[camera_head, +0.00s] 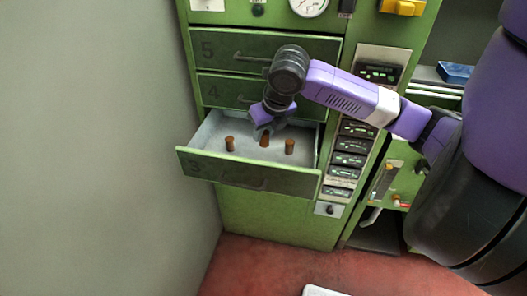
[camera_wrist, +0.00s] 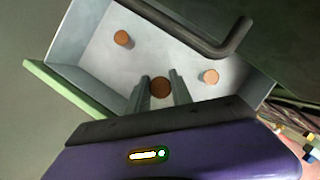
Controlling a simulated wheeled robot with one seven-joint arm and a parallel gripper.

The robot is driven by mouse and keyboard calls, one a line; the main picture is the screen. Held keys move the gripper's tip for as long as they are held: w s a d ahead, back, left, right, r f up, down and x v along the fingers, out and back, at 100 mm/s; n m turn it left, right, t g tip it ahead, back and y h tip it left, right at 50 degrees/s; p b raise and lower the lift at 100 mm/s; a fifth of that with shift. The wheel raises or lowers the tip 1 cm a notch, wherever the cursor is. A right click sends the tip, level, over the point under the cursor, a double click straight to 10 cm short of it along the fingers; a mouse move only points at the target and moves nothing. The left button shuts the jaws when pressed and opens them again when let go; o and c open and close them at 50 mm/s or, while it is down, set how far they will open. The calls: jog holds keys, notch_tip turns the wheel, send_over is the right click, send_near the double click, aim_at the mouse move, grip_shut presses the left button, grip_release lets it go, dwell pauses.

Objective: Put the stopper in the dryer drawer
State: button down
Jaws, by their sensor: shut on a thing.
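The open green drawer marked 3 (camera_head: 250,178) has a pale grey inside and also shows in the wrist view (camera_wrist: 70,91). My gripper (camera_head: 264,131) reaches down into it from above, and its two fingers (camera_wrist: 160,92) are shut on a brown cork stopper (camera_head: 264,141), seen end-on in the wrist view (camera_wrist: 161,87). The held stopper looks upright; I cannot tell whether it touches the drawer floor. A second stopper (camera_head: 229,144) stands to its left and a third (camera_head: 289,146) to its right, both upright and clear of the fingers.
Closed drawers 4 (camera_head: 225,91) and 5 (camera_head: 230,50) are above the open one. A dark bar handle (camera_wrist: 222,46) passes close over the drawer in the wrist view. A grey wall (camera_head: 90,140) is at left, and panels of gauges and switches (camera_head: 347,160) are at right.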

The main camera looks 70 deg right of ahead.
aim_at(266, 147)
jog(key=shift+f, duration=3.6)
jog(key=shift+f+b, duration=0.2)
jog(key=shift+b, duration=0.25)
jog(key=c, duration=1.1)
grip_release()
jog(key=shift+c, duration=0.2)
jog(key=shift+r, duration=0.2)
